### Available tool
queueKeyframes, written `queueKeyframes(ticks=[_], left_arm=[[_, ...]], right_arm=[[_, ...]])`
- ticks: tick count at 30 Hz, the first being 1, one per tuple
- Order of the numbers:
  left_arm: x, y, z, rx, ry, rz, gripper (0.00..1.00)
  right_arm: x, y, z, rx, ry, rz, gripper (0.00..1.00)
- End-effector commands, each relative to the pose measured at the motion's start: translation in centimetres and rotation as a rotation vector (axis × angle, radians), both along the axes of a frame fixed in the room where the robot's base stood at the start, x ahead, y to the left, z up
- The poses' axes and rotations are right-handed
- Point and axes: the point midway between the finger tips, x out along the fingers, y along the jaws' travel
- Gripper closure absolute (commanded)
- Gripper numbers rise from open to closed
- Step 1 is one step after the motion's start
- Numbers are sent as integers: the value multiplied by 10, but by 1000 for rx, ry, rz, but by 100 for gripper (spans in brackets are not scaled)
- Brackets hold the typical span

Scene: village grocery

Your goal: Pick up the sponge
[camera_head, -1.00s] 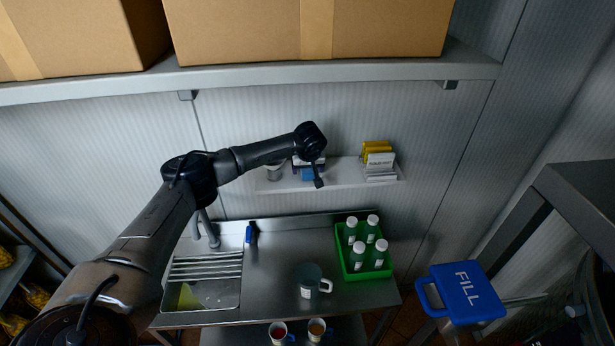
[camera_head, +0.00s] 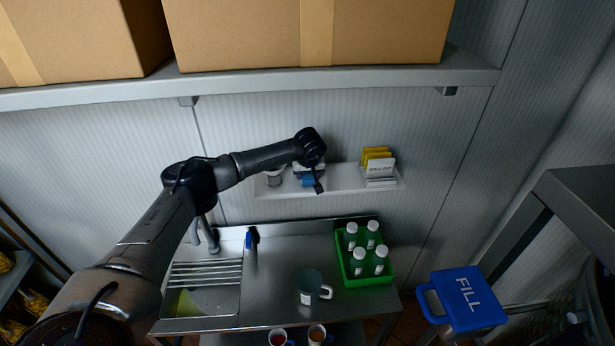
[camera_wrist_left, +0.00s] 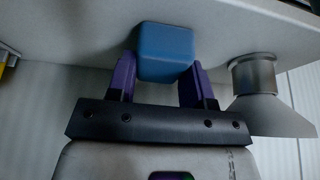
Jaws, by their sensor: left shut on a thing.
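The sponge, which I take to be the blue block (camera_wrist_left: 165,52), sits between the two purple fingers of my left gripper (camera_wrist_left: 162,74) in the left wrist view. The fingers are shut on its sides. In the head view the blue sponge (camera_head: 308,181) shows at the white wall shelf (camera_head: 340,181), partly hidden by my left wrist. I cannot tell whether it still touches the shelf. My right gripper is not in view.
A grey metal cup-like thing (camera_head: 274,177) stands close left of the sponge. Yellow and white packets (camera_head: 378,162) stand at the shelf's right end. Below are a sink (camera_head: 205,303), a jug (camera_head: 311,285) and a green crate (camera_head: 376,279) of bottles. A cardboard-box shelf (camera_head: 330,82) hangs above.

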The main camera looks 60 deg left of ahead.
Motion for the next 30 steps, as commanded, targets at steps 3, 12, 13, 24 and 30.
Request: queueKeyframes(ticks=[3,12,13,24,30], left_arm=[[0,0,2,0,0,0,75],[0,0,28,1,-1,1,76],[0,0,34,0,-2,1,76],[11,-57,77,-1,0,-6,76],[17,-89,94,0,-2,-4,76]], right_arm=[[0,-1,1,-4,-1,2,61],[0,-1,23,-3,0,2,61],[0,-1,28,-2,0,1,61],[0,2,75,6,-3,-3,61],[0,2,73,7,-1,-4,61]])
